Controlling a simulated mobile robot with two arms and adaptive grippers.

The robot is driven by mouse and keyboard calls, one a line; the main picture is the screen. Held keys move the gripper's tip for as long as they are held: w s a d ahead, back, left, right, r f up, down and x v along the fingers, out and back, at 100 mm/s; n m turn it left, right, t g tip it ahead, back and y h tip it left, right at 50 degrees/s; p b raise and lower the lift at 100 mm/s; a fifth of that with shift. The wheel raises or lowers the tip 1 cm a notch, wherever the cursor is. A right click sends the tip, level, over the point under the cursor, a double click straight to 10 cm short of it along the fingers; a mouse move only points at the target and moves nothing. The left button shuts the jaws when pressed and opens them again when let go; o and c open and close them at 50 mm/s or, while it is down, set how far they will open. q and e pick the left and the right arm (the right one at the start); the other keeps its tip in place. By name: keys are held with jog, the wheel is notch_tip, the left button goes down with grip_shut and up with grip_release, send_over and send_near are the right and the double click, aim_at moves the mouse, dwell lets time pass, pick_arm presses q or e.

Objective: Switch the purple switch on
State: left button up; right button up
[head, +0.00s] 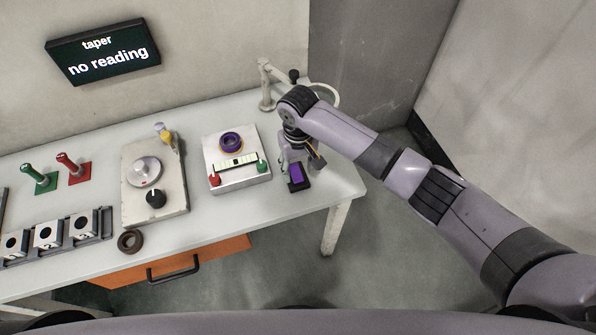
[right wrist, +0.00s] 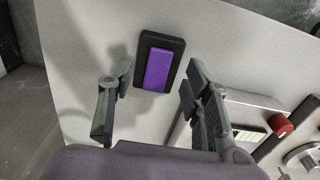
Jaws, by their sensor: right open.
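The purple switch (head: 296,175) is a purple rocker in a black frame on the right end of the white table. It also shows in the right wrist view (right wrist: 158,69), lying between and beyond my fingers. I cannot tell which way the rocker is tipped. My right gripper (head: 300,163) is right above the switch in the head view. In the right wrist view my right gripper (right wrist: 158,78) is open and empty, with one finger on each side of the switch's frame. I see no contact with the rocker. My left gripper is not in view.
A white box (head: 236,181) with a purple ring, red and green knobs stands left of the switch. A plate with a dial (head: 144,172) is further left. A jointed stand (head: 266,88) is behind my right gripper.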

aim_at(298, 178)
jog(key=shift+f, duration=1.9)
jog(key=shift+c, duration=0.4)
grip_shut()
